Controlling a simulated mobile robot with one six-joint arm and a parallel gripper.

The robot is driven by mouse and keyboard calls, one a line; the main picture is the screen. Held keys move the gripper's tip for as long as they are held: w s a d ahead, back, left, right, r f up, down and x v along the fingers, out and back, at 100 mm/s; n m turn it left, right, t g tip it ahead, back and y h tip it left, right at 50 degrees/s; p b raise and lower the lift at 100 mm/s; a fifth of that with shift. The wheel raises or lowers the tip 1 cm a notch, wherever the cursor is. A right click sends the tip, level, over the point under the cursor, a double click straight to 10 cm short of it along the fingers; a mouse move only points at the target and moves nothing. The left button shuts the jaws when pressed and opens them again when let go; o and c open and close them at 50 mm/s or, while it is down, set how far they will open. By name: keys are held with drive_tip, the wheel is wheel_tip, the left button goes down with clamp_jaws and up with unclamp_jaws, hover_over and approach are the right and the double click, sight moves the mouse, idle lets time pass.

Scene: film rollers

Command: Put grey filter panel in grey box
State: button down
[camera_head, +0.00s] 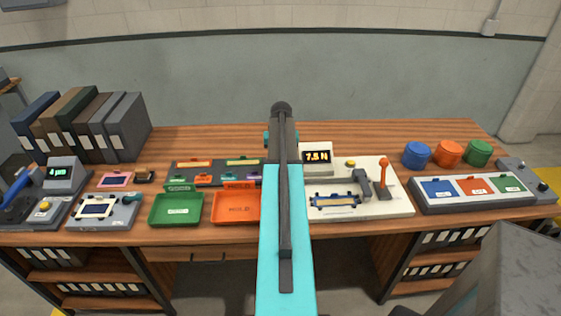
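I cannot pick out a grey filter panel for certain. Small framed panels show on the table: a pink-framed one (115,179), a pale-framed one (96,207) on a grey device at the left, and a dark-blue-framed one (334,201) on the white machine. No box on the table is clearly the grey box. A large grey block-like shape (515,270) stands at the bottom right, cut by the frame edge; I cannot tell what it is. My teal and dark arm reaches up the middle over the table. My gripper's fingers are hidden, so its opening does not show.
A green tray (176,208) and an orange tray (236,207) lie left of my arm. The white machine (385,205) has an orange lever and a 7.5 N display (317,157). Blue, orange and green pots (447,153) stand at right, behind a three-colour panel holder (430,205). Binders (122,125) stand back left.

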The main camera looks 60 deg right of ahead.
drive_tip(key=shift+f, duration=0.35)
drive_tip(key=c, duration=1.7)
unclamp_jaws()
drive_tip(key=shift+r, duration=0.25)
drive_tip(key=shift+s+a+r+b, duration=0.2)
drive_tip(key=shift+r+b, duration=0.15)
drive_tip(key=shift+r, duration=1.6)
drive_tip(key=shift+s+a+r+b, duration=0.15)
drive_tip(key=shift+r+b, duration=0.25)
drive_tip(key=shift+r, duration=1.6)
drive_tip(key=shift+s+a+r+b, duration=0.1)
drive_tip(key=shift+a+r+b, duration=0.2)
drive_tip(key=shift+r, duration=1.65)
